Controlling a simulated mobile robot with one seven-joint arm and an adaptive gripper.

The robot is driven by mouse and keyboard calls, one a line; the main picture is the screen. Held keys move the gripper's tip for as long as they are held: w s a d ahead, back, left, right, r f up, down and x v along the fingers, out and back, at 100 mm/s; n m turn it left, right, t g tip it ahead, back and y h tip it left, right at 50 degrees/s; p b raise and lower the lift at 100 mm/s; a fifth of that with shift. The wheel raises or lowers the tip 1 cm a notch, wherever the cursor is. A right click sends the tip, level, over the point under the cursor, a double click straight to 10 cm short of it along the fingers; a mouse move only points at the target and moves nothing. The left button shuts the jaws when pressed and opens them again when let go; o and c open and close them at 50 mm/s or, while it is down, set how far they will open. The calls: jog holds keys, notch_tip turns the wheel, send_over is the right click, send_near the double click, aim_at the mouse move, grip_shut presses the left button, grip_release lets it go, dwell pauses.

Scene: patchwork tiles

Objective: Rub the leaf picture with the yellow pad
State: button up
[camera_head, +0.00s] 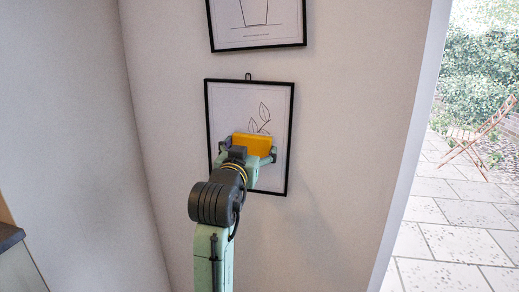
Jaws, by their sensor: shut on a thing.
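The leaf picture (275,105) hangs on the wall in a thin black frame, with a drawing of leaves on a stem on white paper. My gripper (250,151) is shut on the yellow pad (252,143), which it holds in front of the lower middle of the picture. The pad and my arm hide part of the stem and the lower left of the picture. I cannot tell whether the pad touches the picture's surface.
A second framed picture (284,40) hangs just above, cut off by the top edge. A dark counter edge (9,237) is at the far left. A bright opening at the right shows paving (450,235) and a folding chair (470,140). The wall right of the picture is bare.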

jog(key=a, duration=0.1)
jog(key=w+a, duration=0.1)
jog(key=a, duration=0.2)
jog(key=shift+w+f, duration=0.15)
jog(key=shift+f, duration=0.2)
jog(key=shift+v, duration=3)
jog(key=v, duration=0.3)
jog(key=shift+w, duration=0.1)
